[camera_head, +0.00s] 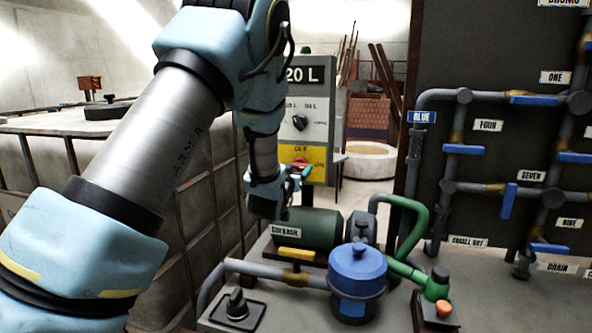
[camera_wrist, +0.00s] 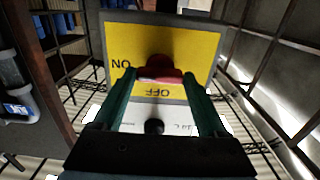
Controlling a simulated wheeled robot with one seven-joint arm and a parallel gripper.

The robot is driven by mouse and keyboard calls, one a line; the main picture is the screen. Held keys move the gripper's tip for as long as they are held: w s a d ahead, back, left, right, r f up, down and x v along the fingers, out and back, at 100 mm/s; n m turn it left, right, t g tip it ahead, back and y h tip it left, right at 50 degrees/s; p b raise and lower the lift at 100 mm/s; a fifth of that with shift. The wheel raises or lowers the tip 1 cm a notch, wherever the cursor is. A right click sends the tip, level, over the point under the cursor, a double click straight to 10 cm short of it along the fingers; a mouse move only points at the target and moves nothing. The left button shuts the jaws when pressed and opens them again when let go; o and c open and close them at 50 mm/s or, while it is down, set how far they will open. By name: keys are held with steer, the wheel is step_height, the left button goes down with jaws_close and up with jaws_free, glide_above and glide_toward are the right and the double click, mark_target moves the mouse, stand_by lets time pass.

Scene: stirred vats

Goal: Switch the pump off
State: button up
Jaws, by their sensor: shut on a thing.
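The control box (camera_head: 318,110) stands beyond my arm, with a "20 L" display and a dial (camera_head: 299,122). Low on it is a yellow OFF/ON plate (camera_head: 318,168); the wrist view shows this plate (camera_wrist: 200,45) upside down, with ON at left and OFF below. A red switch knob (camera_wrist: 158,66) sits on the plate. My gripper (camera_wrist: 158,74) has its green fingers on both sides of the knob and is shut on it. In the head view my gripper (camera_head: 300,172) is at the plate and partly hides it. I cannot tell which word the knob points to.
Below the gripper are a green pump (camera_head: 308,229), a blue-lidded canister (camera_head: 357,268) and a green pipe (camera_head: 408,215). A pipe panel with blue valve handles (camera_head: 463,149) stands at right. A caged tank (camera_head: 30,165) is at left.

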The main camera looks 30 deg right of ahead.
steer(key=shift+f+n+b, duration=0.1)
steer(key=shift+n+b, duration=0.2)
steer(key=shift+b, duration=0.3)
steer(key=n+b, duration=0.1)
steer(key=b, duration=0.1)
steer(key=n+b, duration=0.1)
steer(key=b, duration=0.1)
steer(key=shift+a+f+n, duration=0.1)
steer(key=shift+f+n, duration=0.1)
steer(key=shift+n, duration=0.1)
steer(key=n+b, duration=0.5)
steer(key=b, duration=0.1)
steer(key=shift+b, duration=0.4)
steer(key=n+b, duration=0.4)
steer(key=n, duration=0.1)
steer(key=n+b, duration=0.2)
steer(key=n, duration=0.1)
steer(key=n+b, duration=0.1)
steer(key=b, duration=0.1)
steer(key=shift+r+n, duration=0.25)
steer(key=shift+n, duration=0.05)
steer(key=o, duration=1.3)
